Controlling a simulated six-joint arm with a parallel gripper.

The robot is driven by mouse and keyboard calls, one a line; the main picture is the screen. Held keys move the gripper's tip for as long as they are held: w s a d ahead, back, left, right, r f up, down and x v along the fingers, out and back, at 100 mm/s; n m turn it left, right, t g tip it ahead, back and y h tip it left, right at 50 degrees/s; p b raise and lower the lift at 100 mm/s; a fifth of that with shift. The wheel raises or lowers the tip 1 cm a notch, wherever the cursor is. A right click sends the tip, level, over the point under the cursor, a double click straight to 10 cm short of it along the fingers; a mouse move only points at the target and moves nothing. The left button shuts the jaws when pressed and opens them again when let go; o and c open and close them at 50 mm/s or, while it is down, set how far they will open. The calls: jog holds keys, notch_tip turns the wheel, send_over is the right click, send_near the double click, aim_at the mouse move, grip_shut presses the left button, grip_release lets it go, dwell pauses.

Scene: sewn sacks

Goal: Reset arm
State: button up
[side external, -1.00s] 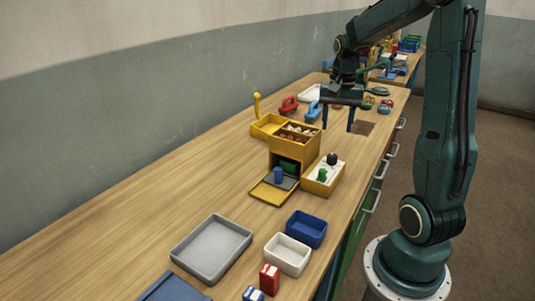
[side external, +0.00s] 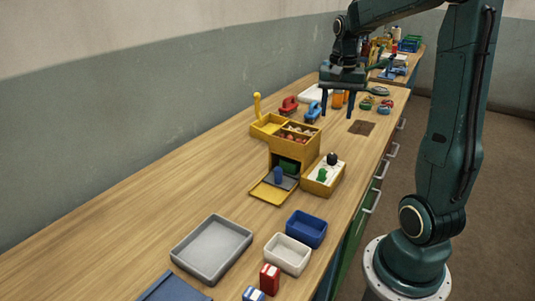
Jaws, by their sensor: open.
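My gripper (side external: 338,106) is above the far part of the wooden bench, with its two dark blue fingers pointing down and spread apart. Behind the fingers, orange items (side external: 337,100) are partly hidden.
A yellow box with a white top (side external: 323,175) stands beside the unit. Red (side external: 288,105) and blue (side external: 312,112) tools lie near my gripper. A grey tray (side external: 211,249), a white bin (side external: 287,254) and a blue bin (side external: 306,229) stand in front. The bench's left side is clear.

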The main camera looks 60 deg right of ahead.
jog(key=a+r+n+t, duration=0.1)
jog(key=a+r+n, duration=0.15)
jog(key=a, duration=0.35)
jog(key=a+r+n+t, duration=0.1)
jog(key=a+n, duration=0.2)
jog(key=a, duration=0.3)
jog(key=s+a+n+t, duration=0.3)
jog(key=s+a+n, duration=0.5)
jog(key=a, duration=0.4)
jog(key=shift+s+a+f, duration=0.15)
jog(key=shift+s+f, duration=0.15)
jog(key=shift+s, duration=0.15)
